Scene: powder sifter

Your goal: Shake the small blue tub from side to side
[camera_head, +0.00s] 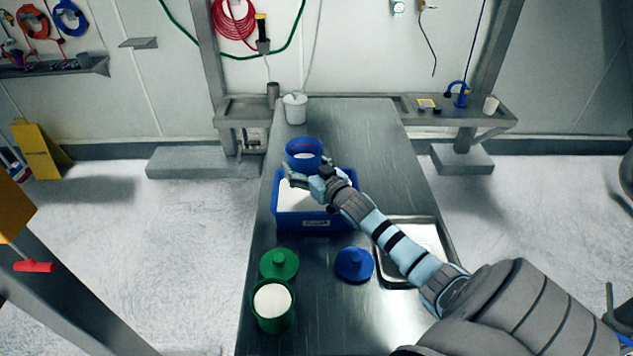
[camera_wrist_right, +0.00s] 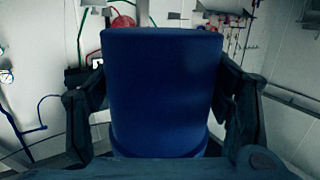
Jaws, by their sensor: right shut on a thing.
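The small blue tub (camera_head: 304,150) is held above the far part of a blue bin, with some white in its mouth. My right gripper (camera_head: 306,176) is shut on the tub. In the right wrist view the tub (camera_wrist_right: 162,90) fills the middle, upright, between the two fingers of the right gripper (camera_wrist_right: 163,110). The blue bin (camera_head: 318,222) stands on the metal table and holds white powder. My right arm and gripper hide part of the bin's right side. My left gripper is not in view.
A green tub of white powder (camera_head: 272,318), a green lid (camera_head: 279,264) and a blue lid (camera_head: 354,264) are on the near part of the table (camera_head: 350,125). A metal tray (camera_head: 432,224) lies under my right arm. A white bucket (camera_head: 295,109) stands at the far end.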

